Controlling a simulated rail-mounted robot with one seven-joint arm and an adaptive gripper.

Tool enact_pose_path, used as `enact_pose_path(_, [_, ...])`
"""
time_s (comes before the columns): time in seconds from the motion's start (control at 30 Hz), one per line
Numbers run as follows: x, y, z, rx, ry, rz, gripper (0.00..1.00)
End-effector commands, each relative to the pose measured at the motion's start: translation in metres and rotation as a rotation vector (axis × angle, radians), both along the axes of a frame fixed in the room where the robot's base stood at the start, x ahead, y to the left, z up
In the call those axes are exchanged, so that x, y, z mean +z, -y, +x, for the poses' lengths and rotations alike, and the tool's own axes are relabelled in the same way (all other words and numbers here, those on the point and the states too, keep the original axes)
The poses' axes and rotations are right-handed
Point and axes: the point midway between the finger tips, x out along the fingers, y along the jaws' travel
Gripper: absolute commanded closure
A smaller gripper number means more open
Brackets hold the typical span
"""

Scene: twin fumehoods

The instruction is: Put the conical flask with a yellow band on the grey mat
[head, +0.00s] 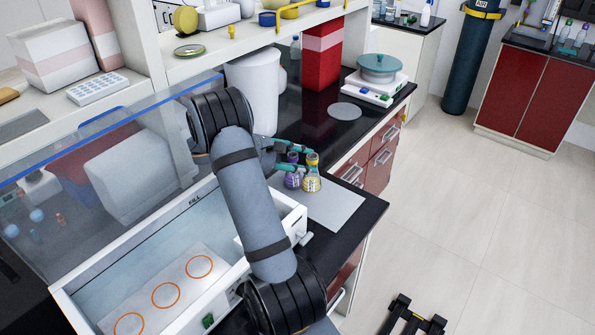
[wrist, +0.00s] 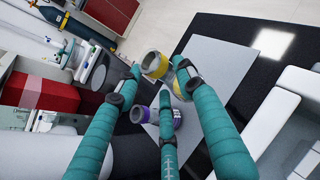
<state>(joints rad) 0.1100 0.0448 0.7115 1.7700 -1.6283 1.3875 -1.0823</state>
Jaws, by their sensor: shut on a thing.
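The conical flask with a yellow band (head: 312,183) is upright at the far end of the grey mat (head: 338,207) in the head view. My gripper (head: 306,157) has teal fingers and is shut on its upper part. In the wrist view the yellow-banded flask (wrist: 154,65) sits between the fingertips of my gripper (wrist: 162,76), over the grey mat (wrist: 215,58). I cannot tell whether its base touches the mat. A flask with a purple band (head: 292,180) stands close to its left; it also shows near the middle finger in the wrist view (wrist: 139,115).
A white open-topped basin (head: 70,300) with orange rings inside lies left of my arm. A white cylinder (head: 258,90) and a red box (head: 322,55) stand behind the flasks. A balance with a teal pot (head: 379,68) is further back. The mat's near part is bare.

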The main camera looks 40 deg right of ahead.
Motion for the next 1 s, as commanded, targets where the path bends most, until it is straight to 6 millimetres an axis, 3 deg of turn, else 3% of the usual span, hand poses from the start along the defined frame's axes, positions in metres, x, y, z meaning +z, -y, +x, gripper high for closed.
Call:
enact_pose_path(0.2, [-0.011, -0.005, 0.019, -0.002, 0.001, 0.0, 1.0])
enact_pose_path(0.5, [-0.047, -0.005, 0.019, -0.002, -0.003, 0.001, 1.0])
enact_pose_path(0.93, [-0.056, -0.005, 0.019, -0.001, 0.0, 0.0, 1.0])
enact_pose_path(0.97, [-0.056, -0.005, 0.019, -0.001, 0.0, 0.0, 0.61])
enact_pose_path(1.0, [-0.055, -0.005, 0.019, -0.001, 0.0, 0.0, 0.59])
